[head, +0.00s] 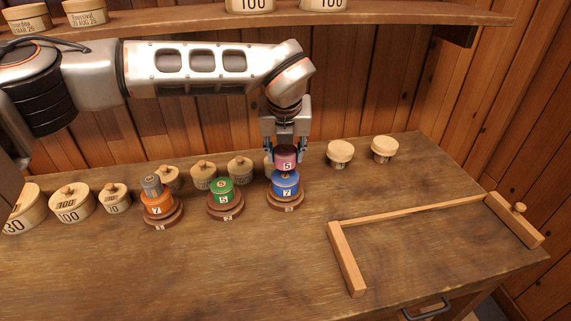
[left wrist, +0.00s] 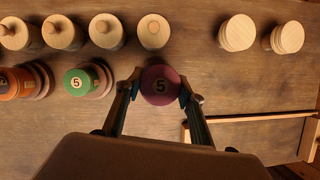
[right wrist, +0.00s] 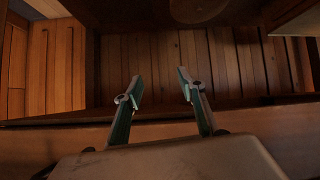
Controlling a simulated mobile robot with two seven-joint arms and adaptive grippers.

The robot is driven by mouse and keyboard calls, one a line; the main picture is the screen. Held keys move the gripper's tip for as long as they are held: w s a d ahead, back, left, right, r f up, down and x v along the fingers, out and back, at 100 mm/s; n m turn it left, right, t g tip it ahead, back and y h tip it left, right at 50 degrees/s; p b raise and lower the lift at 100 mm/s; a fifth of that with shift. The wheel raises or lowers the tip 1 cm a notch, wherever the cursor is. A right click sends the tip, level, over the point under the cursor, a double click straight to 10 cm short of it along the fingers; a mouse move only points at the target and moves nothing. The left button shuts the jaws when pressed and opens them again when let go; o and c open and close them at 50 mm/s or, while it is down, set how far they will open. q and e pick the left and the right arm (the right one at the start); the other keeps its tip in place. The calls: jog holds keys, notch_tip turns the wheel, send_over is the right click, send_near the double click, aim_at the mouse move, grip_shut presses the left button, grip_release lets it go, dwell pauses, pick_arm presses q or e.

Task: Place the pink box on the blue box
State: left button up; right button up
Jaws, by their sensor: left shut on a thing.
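The pink box (head: 286,157), a round spool marked 5, is held between the fingertips of my left gripper (head: 286,150). It also shows from above in the left wrist view (left wrist: 160,80), with a finger on each side. The blue box (head: 285,186), marked 7, stands on a brown stepped base directly below the pink box. I cannot tell whether the two touch. In the left wrist view the blue box is hidden. My right gripper (right wrist: 158,88) is open and empty in the right wrist view, away from these boxes.
A green spool (head: 222,190) and an orange spool (head: 158,203) with a grey piece on top stand on bases to the left. Several wooden weights line the back. A wooden frame (head: 347,258) lies at the right. The front table is clear.

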aim_at(285, 163)
pick_arm(q)
jog(key=shift+f, duration=1.75)
jog(key=shift+f, duration=0.2)
jog(key=o, duration=1.1)
jog(key=shift+c, duration=0.2)
jog(key=shift+r, duration=0.15)
jog(key=shift+r, duration=0.2)
jog(key=v, duration=1.2)
jog(key=shift+s+f, duration=0.1)
jog(key=shift+f, duration=0.05)
